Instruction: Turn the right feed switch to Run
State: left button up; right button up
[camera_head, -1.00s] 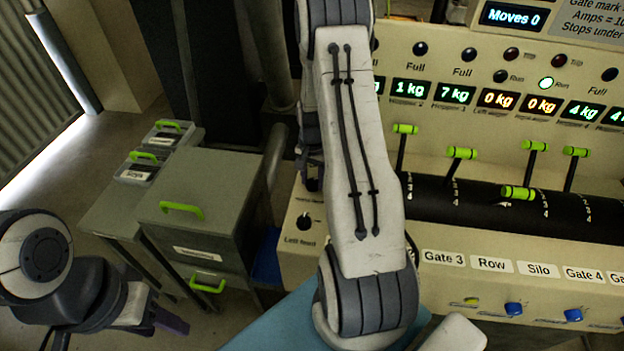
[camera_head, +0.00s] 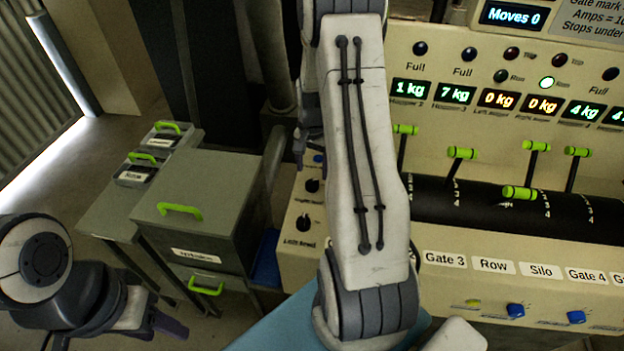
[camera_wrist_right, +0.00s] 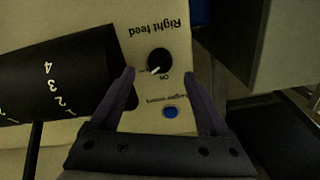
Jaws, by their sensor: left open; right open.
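The right feed switch is a black round knob with a white pointer mark, on the cream panel. In the right wrist view the knob (camera_wrist_right: 158,62) sits by an upside-down "Right feed" label, its pointer toward the lower left. My right gripper (camera_wrist_right: 161,70) is open, with one finger on each side of the knob in the picture; I cannot tell whether they touch. In the head view the knob (camera_head: 312,185) shows left of my right arm, which hides most of its gripper. My left gripper (camera_head: 120,330) is open at the lower left, away from the panel.
A blue button (camera_wrist_right: 170,112) lies between the right gripper's fingers. The left feed knob (camera_head: 303,222) is below the right one in the head view. A black numbered drum (camera_head: 470,205) with green-tipped levers lies right. A grey cabinet (camera_head: 150,220) stands left.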

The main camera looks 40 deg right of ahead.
aim_at(313, 181)
notch_tip(313, 181, up, 5)
jog(key=shift+r, duration=0.15)
dwell(0.5)
jog(key=s+a+r+n, duration=0.1)
jog(key=a+r+n, duration=0.15)
jog(key=a, duration=0.55)
jog(key=s+a+r+n, duration=0.2)
jog(key=a+n, duration=0.2)
jog(key=a, duration=0.4)
jog(key=s+a+r+n, duration=0.1)
jog(key=a+r+n, duration=0.15)
jog(key=a, duration=0.55)
jog(key=s+a+n, duration=0.5)
jog(key=s, duration=0.3)
jog(key=s+a+r+n+y, duration=0.1)
jog(key=s+a+n, duration=0.4)
jog(key=s, duration=0.3)
jog(key=shift+s+a+r+n, duration=0.25)
jog(key=shift+s+n, duration=0.15)
jog(key=shift+n, duration=0.2)
jog(key=shift+s, duration=0.2)
jog(key=shift+c, duration=0.3)
